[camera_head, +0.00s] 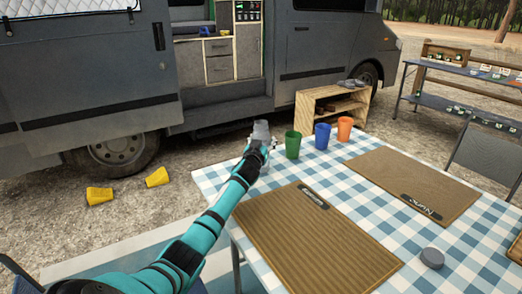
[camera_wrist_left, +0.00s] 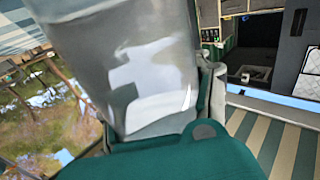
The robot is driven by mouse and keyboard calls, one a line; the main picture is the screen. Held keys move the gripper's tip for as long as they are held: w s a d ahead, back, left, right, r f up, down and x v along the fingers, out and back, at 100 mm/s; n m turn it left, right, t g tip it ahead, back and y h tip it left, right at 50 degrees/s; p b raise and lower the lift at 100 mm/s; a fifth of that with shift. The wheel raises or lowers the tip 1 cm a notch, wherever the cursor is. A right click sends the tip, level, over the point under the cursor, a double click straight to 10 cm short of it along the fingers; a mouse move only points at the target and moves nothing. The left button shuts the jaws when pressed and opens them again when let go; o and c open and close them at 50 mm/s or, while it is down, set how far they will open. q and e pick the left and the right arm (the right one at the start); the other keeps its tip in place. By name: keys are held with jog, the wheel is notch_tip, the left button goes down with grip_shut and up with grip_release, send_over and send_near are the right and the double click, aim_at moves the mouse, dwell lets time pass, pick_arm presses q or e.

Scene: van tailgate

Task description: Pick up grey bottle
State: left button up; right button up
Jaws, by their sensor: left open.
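The grey bottle (camera_head: 262,129) stands near the far left corner of the checked table, left of the green cup. In the left wrist view the bottle (camera_wrist_left: 145,60) fills much of the upper middle, shiny and very close. My left arm reaches across the table's left side, and my left gripper (camera_head: 257,147) is at the bottle, on its near side. The gripper is open. A grey finger (camera_wrist_left: 217,90) shows just right of the bottle in the wrist view; the other finger is hard to make out. My right gripper is in neither view.
Green (camera_head: 293,144), blue (camera_head: 322,136) and orange (camera_head: 345,128) cups stand in a row right of the bottle. Two brown placemats (camera_head: 316,240) (camera_head: 413,184) and a round grey object (camera_head: 432,258) lie on the checked table (camera_head: 384,238). The van (camera_head: 85,75) stands behind.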

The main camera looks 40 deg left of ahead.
pick_arm(q)
grip_shut()
dwell(0.6)
